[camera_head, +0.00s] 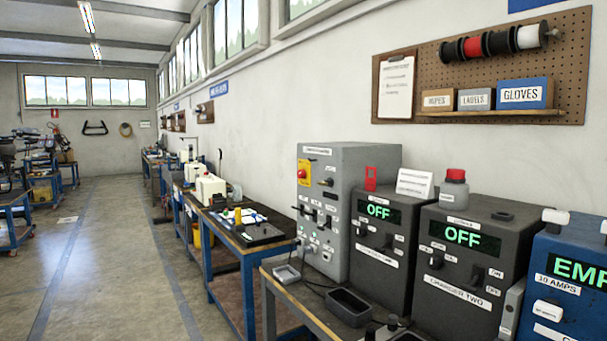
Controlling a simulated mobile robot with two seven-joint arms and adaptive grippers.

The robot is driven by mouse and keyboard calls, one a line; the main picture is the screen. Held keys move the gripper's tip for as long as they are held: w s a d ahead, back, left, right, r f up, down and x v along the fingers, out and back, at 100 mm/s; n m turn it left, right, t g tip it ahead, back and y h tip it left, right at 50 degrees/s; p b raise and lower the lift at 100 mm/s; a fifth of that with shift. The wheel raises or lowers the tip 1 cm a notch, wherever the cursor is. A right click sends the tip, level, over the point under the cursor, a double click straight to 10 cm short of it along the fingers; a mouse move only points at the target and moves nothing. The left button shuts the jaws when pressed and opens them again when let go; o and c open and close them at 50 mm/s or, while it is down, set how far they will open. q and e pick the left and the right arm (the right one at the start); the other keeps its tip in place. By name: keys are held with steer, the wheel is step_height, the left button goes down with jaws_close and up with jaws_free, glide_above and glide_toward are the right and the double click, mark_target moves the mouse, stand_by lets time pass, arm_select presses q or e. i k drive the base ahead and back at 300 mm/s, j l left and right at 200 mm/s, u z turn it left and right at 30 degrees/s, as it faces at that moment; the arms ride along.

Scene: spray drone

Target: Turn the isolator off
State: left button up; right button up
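A grey switch cabinet (366,165) stands on the bench along the right wall. Its front carries a red knob on a yellow plate (303,173), a dark rotary handle (327,182) beside it, and a row of dark switches (318,214) lower down. The labels are too small to read, so I cannot tell for certain which control is the isolator or how it is set. Neither of my grippers is in view, and nothing touches the cabinet.
Two dark chargers (465,236) reading OFF and a blue unit (572,270) stand right of the cabinet. A dark tray (350,307) lies on the bench in front. Another blue-legged bench (245,255) stands beyond. The floor aisle (110,270) at left is clear.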

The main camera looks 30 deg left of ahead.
mark_target(302, 173)
steer(key=i+j, duration=0.15)
steer(key=j, duration=0.2)
steer(key=i+j, duration=0.15)
steer(key=j, duration=0.25)
steer(key=i+j+z, duration=0.1)
steer(key=j, duration=0.25)
steer(key=i+j, duration=0.15)
steer(key=j, duration=0.25)
steer(key=i+j, duration=0.1)
steer(key=j, duration=0.25)
